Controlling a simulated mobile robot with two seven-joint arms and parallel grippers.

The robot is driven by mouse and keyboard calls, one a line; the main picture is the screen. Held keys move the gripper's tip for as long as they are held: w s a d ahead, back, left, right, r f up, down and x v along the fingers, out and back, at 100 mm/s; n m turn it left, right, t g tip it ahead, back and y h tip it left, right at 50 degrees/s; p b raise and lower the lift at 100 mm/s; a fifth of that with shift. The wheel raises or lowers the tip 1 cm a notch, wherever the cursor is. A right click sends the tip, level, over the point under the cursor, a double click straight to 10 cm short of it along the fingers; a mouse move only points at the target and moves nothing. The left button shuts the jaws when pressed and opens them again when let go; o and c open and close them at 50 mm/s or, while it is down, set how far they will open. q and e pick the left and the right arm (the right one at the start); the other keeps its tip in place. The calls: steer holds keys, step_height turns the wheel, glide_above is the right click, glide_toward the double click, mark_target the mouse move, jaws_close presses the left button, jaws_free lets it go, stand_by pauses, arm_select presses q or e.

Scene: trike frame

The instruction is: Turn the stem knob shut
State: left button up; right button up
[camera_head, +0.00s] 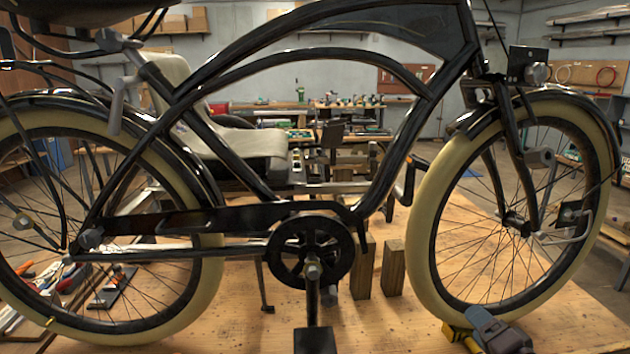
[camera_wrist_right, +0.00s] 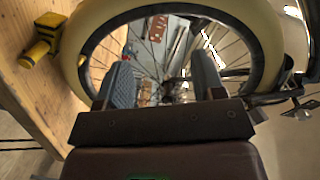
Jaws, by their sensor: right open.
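The black cruiser-style frame (camera_head: 398,165) spans the head view. I cannot tell for certain which part is the stem knob. My right gripper (camera_head: 487,326) is low at the bottom right, beside the front tyre (camera_head: 425,245). In the right wrist view, its two blue-grey fingers (camera_wrist_right: 163,80) are apart with nothing held, and the front wheel stands beyond them. My left gripper is not in view.
A yellow and black piece (camera_head: 457,333) lies by the tyre's foot; it also shows in the right wrist view (camera_wrist_right: 40,42). Wooden blocks (camera_head: 392,267) stand on the wooden table (camera_head: 380,320) under the frame. Tools (camera_head: 115,285) lie at the left.

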steer(key=s+a+f+n+g+h, duration=0.2)
steer(key=s+f+n, duration=0.3)
steer(key=s+f, duration=0.5)
steer(key=s+a+f+n+g+h, duration=0.1)
steer(key=s+a+f+n+g, duration=0.2)
steer(key=s, duration=1.2)
step_height(320, 180, down, 7)
steer(key=n, duration=0.3)
steer(key=shift+a+h, duration=0.25)
steer(key=shift+h, duration=0.15)
steer(key=shift+s+r, duration=0.1)
